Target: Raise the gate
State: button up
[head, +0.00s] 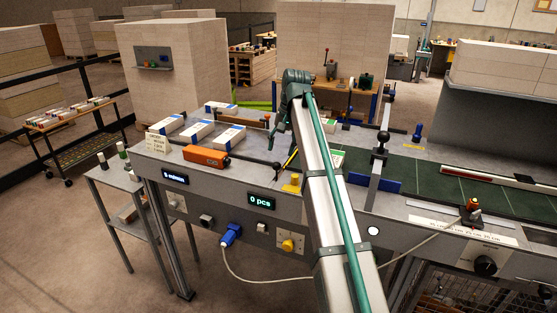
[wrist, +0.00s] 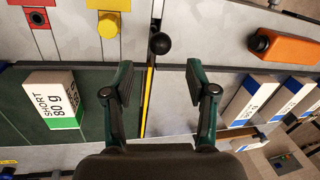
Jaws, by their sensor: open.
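A narrow yellow-edged bar, which looks like the gate (wrist: 149,100), runs between the green belt and the grey table in the wrist view. A black ball knob (wrist: 160,43) stands at its near end. In the head view the yellow strip (head: 291,157) shows just left of my arm, and the rest is hidden behind the arm. My gripper (wrist: 155,88) is open and empty, with one finger on each side of the bar and the knob ahead of the fingertips. I cannot tell its height above them.
A green-ended ream (wrist: 55,100) lies on the belt. Several blue-ended reams (head: 197,131) and an orange box (head: 206,157) are on the table. A post with a black ball (head: 380,140) and blue plate (head: 385,184) crosses the belt.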

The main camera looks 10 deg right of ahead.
jog(key=f, duration=0.2)
jog(key=f+p, duration=0.1)
jog(key=f, duration=0.1)
jog(key=a+f, duration=0.1)
jog(key=f, duration=0.1)
jog(key=shift+w+a+f+p, duration=0.1)
jog(key=shift+w+f+p, duration=0.15)
jog(key=shift+p, duration=0.1)
grip_shut()
